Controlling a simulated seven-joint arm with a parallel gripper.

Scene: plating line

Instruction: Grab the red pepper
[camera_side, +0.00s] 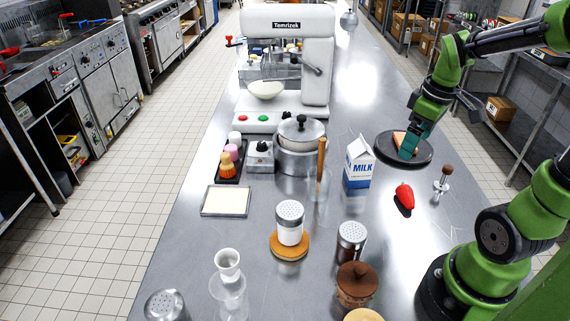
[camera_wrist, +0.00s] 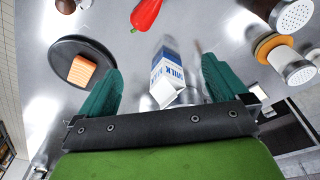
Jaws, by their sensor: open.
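The red pepper (camera_side: 405,196) lies on the steel counter to the right of the milk carton (camera_side: 359,165) and in front of the round dark plate (camera_side: 384,152). In the wrist view the pepper (camera_wrist: 147,14) is at the top edge, partly cut off. My gripper (camera_side: 408,152) is over the dark plate in the side view, behind the pepper and apart from it. In the wrist view its green fingers (camera_wrist: 159,82) are spread, with the milk carton (camera_wrist: 167,72) showing between them. Nothing is held.
An orange-brown block (camera_wrist: 81,70) sits on the dark plate. A small wood-topped tool (camera_side: 442,183) stands right of the pepper. A pot (camera_side: 300,150), a glass with a wooden handle (camera_side: 319,182) and several shakers stand to the left.

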